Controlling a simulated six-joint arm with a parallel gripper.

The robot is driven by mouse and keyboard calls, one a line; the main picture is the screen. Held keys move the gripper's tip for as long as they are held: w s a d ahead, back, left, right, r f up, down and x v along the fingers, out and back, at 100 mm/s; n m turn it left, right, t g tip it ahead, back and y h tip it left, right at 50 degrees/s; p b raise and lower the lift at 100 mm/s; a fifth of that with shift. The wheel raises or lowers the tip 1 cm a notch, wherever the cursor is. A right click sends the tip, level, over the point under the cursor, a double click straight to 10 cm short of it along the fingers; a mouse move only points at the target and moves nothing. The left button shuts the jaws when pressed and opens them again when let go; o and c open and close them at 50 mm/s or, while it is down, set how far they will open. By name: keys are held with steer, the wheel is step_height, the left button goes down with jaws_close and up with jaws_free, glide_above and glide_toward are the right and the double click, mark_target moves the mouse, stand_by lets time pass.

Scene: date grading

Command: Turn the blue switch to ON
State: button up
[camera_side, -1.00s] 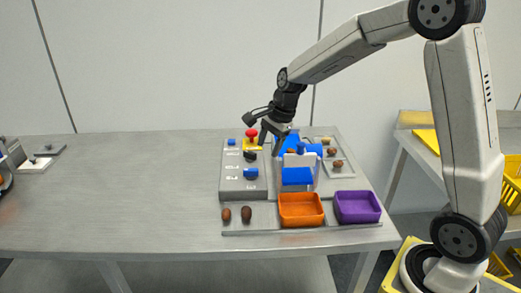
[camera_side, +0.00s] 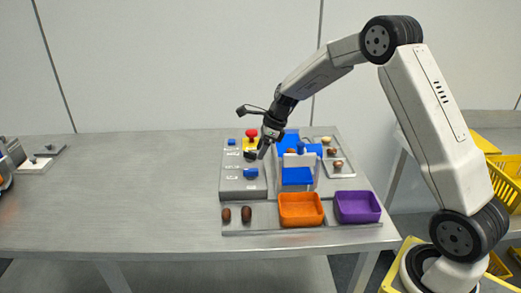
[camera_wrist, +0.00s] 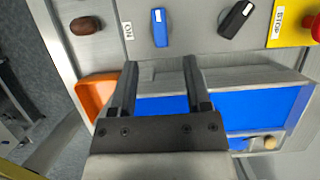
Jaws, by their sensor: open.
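The blue switch (camera_side: 250,173) is a knob on the grey control panel (camera_side: 229,185). In the wrist view the blue switch (camera_wrist: 159,28) stands roughly upright in the picture, with a white mark at its top end. The ON label (camera_wrist: 128,30) is to its left, and the mark does not point at it. My gripper (camera_side: 263,154) is over the panel's right side, near the black knob in the side view. In the wrist view my gripper (camera_wrist: 160,65) is open and empty, its fingers pointing towards the blue switch but apart from it.
A black knob (camera_wrist: 236,19) and a red stop button (camera_side: 251,133) on yellow share the panel. Blue equipment (camera_side: 297,177) stands right of it. Orange (camera_side: 301,210) and purple (camera_side: 358,207) bins are in front.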

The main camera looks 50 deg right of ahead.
mark_target(251, 169)
steer(key=shift+x, duration=3.9)
jaws_close()
